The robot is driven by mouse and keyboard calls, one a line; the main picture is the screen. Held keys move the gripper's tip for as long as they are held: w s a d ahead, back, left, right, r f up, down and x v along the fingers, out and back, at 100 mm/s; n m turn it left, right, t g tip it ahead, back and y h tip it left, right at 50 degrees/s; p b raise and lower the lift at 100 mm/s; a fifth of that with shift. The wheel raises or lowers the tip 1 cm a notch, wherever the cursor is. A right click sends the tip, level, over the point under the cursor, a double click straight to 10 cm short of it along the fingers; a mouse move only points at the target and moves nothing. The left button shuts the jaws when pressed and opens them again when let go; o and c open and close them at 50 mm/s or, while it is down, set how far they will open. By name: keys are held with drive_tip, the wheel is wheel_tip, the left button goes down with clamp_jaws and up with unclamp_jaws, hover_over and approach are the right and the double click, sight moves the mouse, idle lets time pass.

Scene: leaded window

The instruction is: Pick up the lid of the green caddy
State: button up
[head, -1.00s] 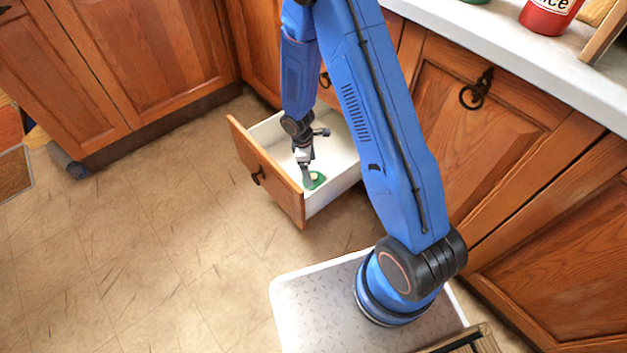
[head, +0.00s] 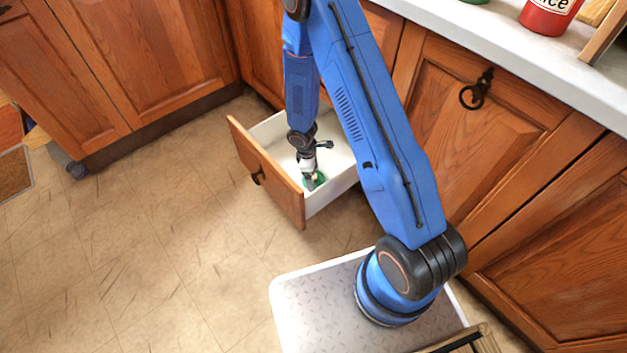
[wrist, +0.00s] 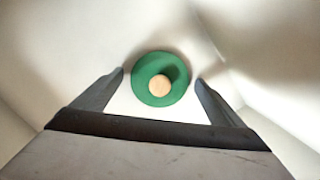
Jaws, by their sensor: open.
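The green lid (wrist: 144,88) is a round disc with a pale wooden knob (wrist: 159,86) at its middle. It lies in the open white drawer and shows in the head view (head: 319,178) partly behind my gripper (head: 312,182). In the wrist view my gripper (wrist: 161,78) is open, with one finger to the left of the lid and one to the right. The fingertips look apart from the lid and the knob. The height of the fingertips above the knob is hard to tell.
The drawer (head: 268,176) has a wooden front and white walls close around my gripper. Its floor is otherwise bare where I can see it. Wooden cabinets (head: 510,110) and a pale counter (head: 450,32) with a red canister (head: 548,14) stand to the right.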

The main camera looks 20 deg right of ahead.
drive_tip(key=c, duration=1)
